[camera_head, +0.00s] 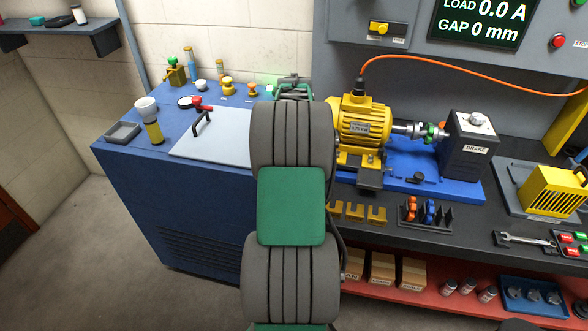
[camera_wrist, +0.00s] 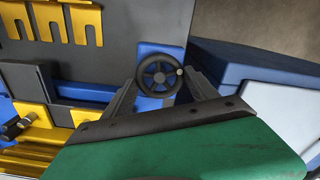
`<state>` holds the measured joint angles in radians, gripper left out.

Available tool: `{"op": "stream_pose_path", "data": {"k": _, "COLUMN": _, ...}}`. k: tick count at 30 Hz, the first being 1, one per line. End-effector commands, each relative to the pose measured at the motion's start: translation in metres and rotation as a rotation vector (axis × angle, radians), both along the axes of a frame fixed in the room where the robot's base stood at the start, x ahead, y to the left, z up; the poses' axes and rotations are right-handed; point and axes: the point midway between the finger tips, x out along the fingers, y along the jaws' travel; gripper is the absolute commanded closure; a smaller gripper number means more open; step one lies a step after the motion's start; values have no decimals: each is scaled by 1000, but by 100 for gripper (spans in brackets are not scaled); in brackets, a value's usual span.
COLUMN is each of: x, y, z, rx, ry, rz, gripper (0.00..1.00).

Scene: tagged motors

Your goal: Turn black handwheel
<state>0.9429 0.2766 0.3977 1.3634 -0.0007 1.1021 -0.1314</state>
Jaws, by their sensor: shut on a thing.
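The black handwheel (camera_wrist: 160,76) shows in the wrist view, a round spoked wheel with a pale knob on its rim, in front of a blue part. My gripper (camera_wrist: 161,88) has one dark finger on each side of the wheel and is shut on it. In the head view my green and grey arm covers the handwheel and most of my gripper. The yellow motor (camera_head: 361,130) stands on a blue base (camera_head: 405,170) just right of my arm.
A brake box (camera_head: 471,137) is coupled to the motor's right. Yellow forked shims (camera_head: 357,213) and a rack of coloured couplings (camera_head: 425,213) lie at the bench front. A blue cabinet (camera_head: 200,215) with several small items stands left. An orange cable (camera_head: 450,61) runs above the motor.

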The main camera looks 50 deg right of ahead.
Motion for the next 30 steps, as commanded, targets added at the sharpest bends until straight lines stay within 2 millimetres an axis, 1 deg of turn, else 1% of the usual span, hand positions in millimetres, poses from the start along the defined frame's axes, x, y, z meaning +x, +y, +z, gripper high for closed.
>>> {"op": "stream_pose_path", "data": {"k": 1, "x": -2, "y": 2, "z": -2, "rx": 7, "ry": 6, "rz": 40, "gripper": 73}}
{"op": "stream_pose_path", "data": {"k": 30, "x": -3, "y": 2, "z": -3, "rx": 10, "ry": 4, "rz": 959, "gripper": 73}}
